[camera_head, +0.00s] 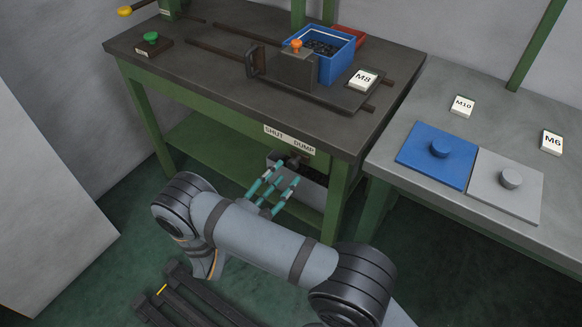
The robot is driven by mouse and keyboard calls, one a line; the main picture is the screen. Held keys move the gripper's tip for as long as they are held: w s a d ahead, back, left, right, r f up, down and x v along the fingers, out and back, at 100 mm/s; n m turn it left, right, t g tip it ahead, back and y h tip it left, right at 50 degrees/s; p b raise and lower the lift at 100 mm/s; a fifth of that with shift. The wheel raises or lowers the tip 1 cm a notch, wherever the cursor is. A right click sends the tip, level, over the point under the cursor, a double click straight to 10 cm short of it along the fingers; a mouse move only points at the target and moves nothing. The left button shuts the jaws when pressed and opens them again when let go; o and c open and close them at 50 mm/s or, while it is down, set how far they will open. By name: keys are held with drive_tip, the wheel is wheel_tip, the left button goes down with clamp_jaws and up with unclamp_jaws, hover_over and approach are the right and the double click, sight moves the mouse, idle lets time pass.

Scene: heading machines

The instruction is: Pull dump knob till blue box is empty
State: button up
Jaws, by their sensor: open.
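The blue box (337,65) stands on the dark workbench at the back, and several small dark pieces lie in it. The dump knob (295,159) is a dark knob under the front edge of the bench, below a white label (290,138) reading "SHUT" and "DUMP". My gripper (288,173) is open, with its teal fingers reaching up toward the knob from below. The fingertips are very close to the knob. I cannot tell whether they touch it or stand around it. My arm covers part of the gripper's base.
A grey bin (310,190) is partly visible under the bench behind the fingers. The machine block with an orange knob (296,44) and the M8 tag (363,79) are on the bench. A grey table (400,105) with blue and grey lidded plates stands right. The bench leg (335,200) is close by.

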drive_tip(key=v, duration=0.5)
drive_tip(key=shift+s+a, duration=0.2)
drive_tip(key=shift+s, duration=0.15)
